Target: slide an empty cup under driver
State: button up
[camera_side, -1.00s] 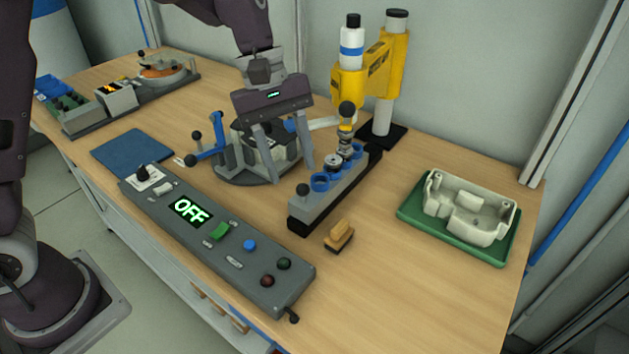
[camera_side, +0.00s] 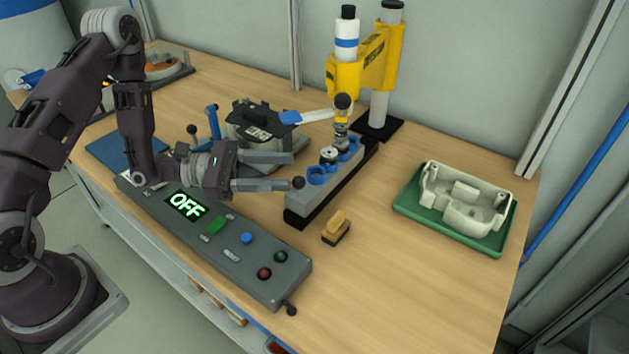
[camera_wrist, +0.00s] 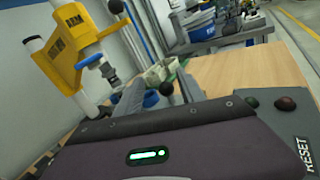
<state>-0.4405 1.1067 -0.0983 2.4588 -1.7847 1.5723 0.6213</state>
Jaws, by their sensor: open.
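The yellow driver (camera_side: 362,72) stands on a pale column at the back, with its metal tip (camera_side: 341,130) pointing down over the grey slide rail (camera_side: 311,197). Blue cups sit in the rail. The nearest cup (camera_side: 317,176) looks empty, though its inside is small. Metal parts hide the cups under the tip. A dark ball knob (camera_side: 298,183) stands at the rail's near end. My gripper (camera_side: 291,171) is open and level, its fingertips at the knob. In the wrist view the knob (camera_wrist: 166,89) shows between the fingers; whether they touch it is unclear.
A control box (camera_side: 225,240) reading OFF lies under and in front of my gripper. A clamp fixture (camera_side: 258,125) is close behind it. A wooden-handled brush (camera_side: 337,226) lies right of the rail. A green tray (camera_side: 410,207) with a pale housing is further right.

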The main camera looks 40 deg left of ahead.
aim_at(315, 194)
jog(key=w+d+f, duration=0.1)
jog(key=d, duration=0.1)
jog(key=w+d, duration=0.1)
jog(key=d, duration=0.1)
jog(key=w+d+f, duration=0.1)
jog(key=w+d, duration=0.1)
jog(key=shift+f, duration=0.3)
grip_shut()
dwell(1.2)
